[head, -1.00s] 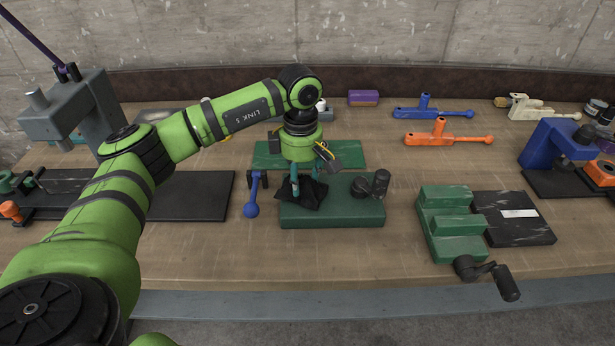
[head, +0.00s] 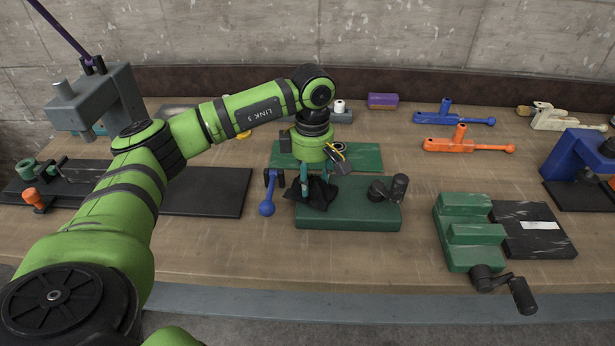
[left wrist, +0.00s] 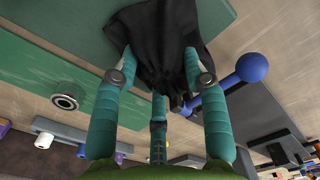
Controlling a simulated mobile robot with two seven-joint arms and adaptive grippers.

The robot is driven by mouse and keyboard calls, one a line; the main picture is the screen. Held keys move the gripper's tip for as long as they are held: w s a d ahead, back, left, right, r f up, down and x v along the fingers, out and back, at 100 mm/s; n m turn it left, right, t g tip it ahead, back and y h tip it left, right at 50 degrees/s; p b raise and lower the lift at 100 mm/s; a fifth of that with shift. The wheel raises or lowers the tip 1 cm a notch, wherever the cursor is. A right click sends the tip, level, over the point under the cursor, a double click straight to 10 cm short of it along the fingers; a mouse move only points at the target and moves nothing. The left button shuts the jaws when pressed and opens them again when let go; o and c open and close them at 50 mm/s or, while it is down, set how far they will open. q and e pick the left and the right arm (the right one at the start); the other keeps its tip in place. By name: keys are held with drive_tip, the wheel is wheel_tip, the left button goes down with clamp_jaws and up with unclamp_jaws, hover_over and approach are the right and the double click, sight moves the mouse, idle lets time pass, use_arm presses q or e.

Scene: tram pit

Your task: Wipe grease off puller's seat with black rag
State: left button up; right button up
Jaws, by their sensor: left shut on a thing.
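My left gripper (head: 311,190) is shut on the crumpled black rag (head: 321,194), at the left end of a thick green block (head: 350,218). The rag drapes over that end of the block. In the left wrist view the rag (left wrist: 155,32) hangs among the teal fingers (left wrist: 160,85) and hides the surface under it. A thinner green plate (head: 362,158) lies just behind the block. I cannot tell for sure which green part is the puller's seat, and no grease can be made out. My right gripper is not in view.
A blue ball-ended lever (head: 267,208) stands close left of the rag. A black cranked part (head: 390,188) sits on the block's right end. A green vise (head: 470,232) is at right; blue (head: 455,115) and orange (head: 467,142) tools lie behind. Bare bench separates block and vise.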

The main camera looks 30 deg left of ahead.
sight(331, 187)
use_arm(q)
drive_tip(key=shift+w+d+f, duration=0.1)
drive_tip(key=shift+w+d, duration=0.25)
drive_tip(key=shift+d, duration=0.2)
drive_tip(key=shift+w+d, duration=0.3)
drive_tip(key=shift+d, duration=0.25)
drive_tip(key=shift+w+d, duration=0.5)
drive_tip(key=shift+d, duration=0.3)
drive_tip(key=shift+a, duration=0.15)
drive_tip(key=shift+s+a+b, duration=0.15)
drive_tip(key=shift+s+a, duration=0.3)
drive_tip(key=shift+a, duration=0.25)
drive_tip(key=shift+s+a+b, duration=0.15)
drive_tip(key=shift+s+a, duration=0.35)
drive_tip(key=shift+a, duration=0.25)
drive_tip(key=shift+s+a+b, duration=0.15)
drive_tip(key=shift+s+a, duration=0.3)
drive_tip(key=shift+a, duration=0.25)
drive_tip(key=shift+d, duration=0.1)
drive_tip(key=shift+w+d, duration=0.45)
drive_tip(key=shift+d, duration=0.3)
drive_tip(key=shift+w+d, duration=0.5)
drive_tip(key=shift+d, duration=0.2)
drive_tip(key=shift+w+d, duration=0.45)
drive_tip(key=shift+d, duration=0.3)
